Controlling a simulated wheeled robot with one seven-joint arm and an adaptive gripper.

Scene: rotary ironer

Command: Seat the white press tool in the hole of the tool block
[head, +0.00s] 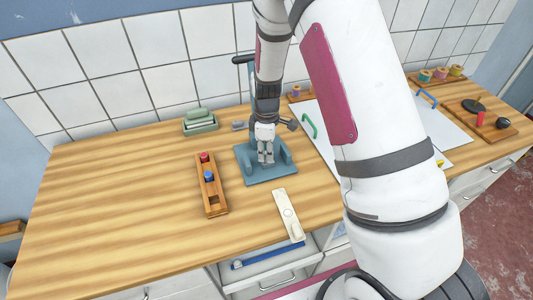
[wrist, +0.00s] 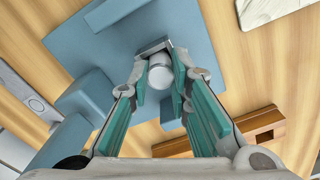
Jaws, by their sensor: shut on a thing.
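My gripper (head: 265,158) points down over the base of the blue-grey press (head: 280,173). In the wrist view its teal-padded fingers (wrist: 162,85) are shut on the white press tool (wrist: 159,74), whose round white end shows between the fingertips. The tool is too small to make out in the head view. The wooden tool block (head: 217,208) lies on the counter left of the press. It holds a red tool (head: 204,157) at its far end and a blue tool (head: 209,176) in the middle. A dark, empty-looking hole shows nearer its front end. Part of the block also shows in the wrist view (wrist: 262,122).
The press column stands behind my gripper. A cream plate with round marks (head: 288,215) lies at the counter's front edge. White boards (head: 350,140) lie to the right, partly behind my arm. The counter's left is clear.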

